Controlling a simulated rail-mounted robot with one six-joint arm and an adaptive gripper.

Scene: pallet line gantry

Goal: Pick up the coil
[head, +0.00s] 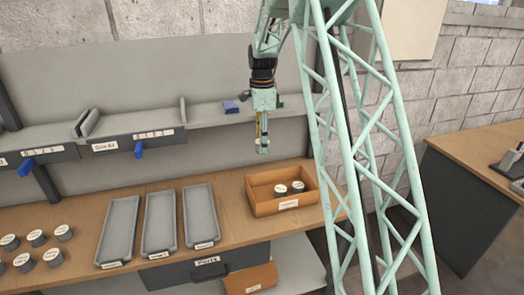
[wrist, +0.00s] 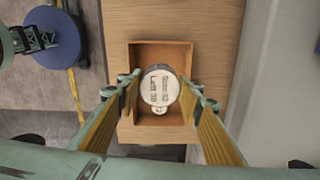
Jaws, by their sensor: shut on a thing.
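My gripper (head: 262,147) is above the wooden box (head: 258,207) on the bench. In the wrist view, my gripper (wrist: 160,92) is shut on a round cylinder (wrist: 161,89) with a white printed label on its top. It looks clearly larger than the cylinder down in the box, so it is held above the box. I cannot read its label well enough to tell whether it is the coil. In the head view it is too small to make out between the fingers. Two labelled cylinders, one left (head: 280,190) and one right (head: 298,187), stand in the box.
Three grey trays, left (head: 119,228), middle (head: 159,222) and right (head: 199,214), lie empty left of the box. Several more labelled cylinders (head: 37,237) stand at the bench's left end. A blue block (head: 230,107) is on the shelf behind. A second bench (head: 470,165) is at right.

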